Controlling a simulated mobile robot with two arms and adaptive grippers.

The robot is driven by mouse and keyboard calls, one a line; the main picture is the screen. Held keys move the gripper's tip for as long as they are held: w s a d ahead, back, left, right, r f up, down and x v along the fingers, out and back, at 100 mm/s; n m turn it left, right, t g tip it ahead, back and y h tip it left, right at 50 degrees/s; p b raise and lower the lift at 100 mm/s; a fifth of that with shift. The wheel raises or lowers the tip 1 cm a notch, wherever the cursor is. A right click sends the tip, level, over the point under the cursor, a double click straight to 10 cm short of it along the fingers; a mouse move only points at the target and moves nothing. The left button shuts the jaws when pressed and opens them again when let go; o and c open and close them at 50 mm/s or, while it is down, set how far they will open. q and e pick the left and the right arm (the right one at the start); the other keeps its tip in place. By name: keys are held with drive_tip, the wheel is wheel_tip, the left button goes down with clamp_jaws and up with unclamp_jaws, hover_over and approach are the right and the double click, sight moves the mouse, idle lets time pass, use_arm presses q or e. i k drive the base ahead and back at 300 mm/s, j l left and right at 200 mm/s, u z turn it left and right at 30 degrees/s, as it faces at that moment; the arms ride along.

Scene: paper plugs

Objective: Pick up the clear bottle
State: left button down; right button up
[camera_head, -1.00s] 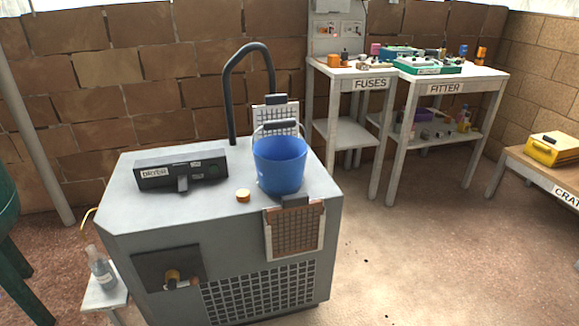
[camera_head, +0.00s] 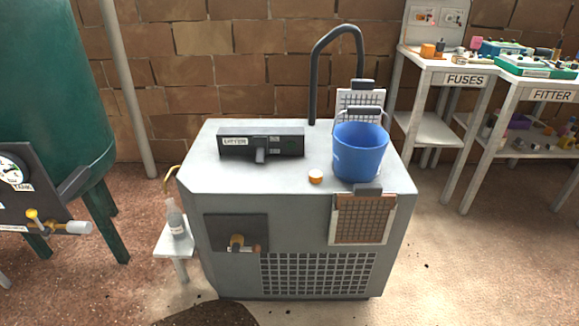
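The clear bottle (camera_head: 177,222) stands upright on a small white stool (camera_head: 166,248) at the left side of the grey cabinet. It looks greyish and see-through, with a pale label and a narrow neck. A thin yellow-brown spout (camera_head: 169,178) curves down from the cabinet just above it. I cannot tell whether the spout touches the bottle's top. Neither of my grippers shows in the head view.
The grey cabinet (camera_head: 290,185) carries a blue bucket (camera_head: 359,152), a dark box (camera_head: 262,142) and an orange cap (camera_head: 315,176). A green tank (camera_head: 50,90) with a valve panel stands left. Labelled white tables (camera_head: 450,66) stand right. Floor before the stool looks open.

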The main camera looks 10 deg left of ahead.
sight(174, 215)
drive_tip(key=u, duration=1.35)
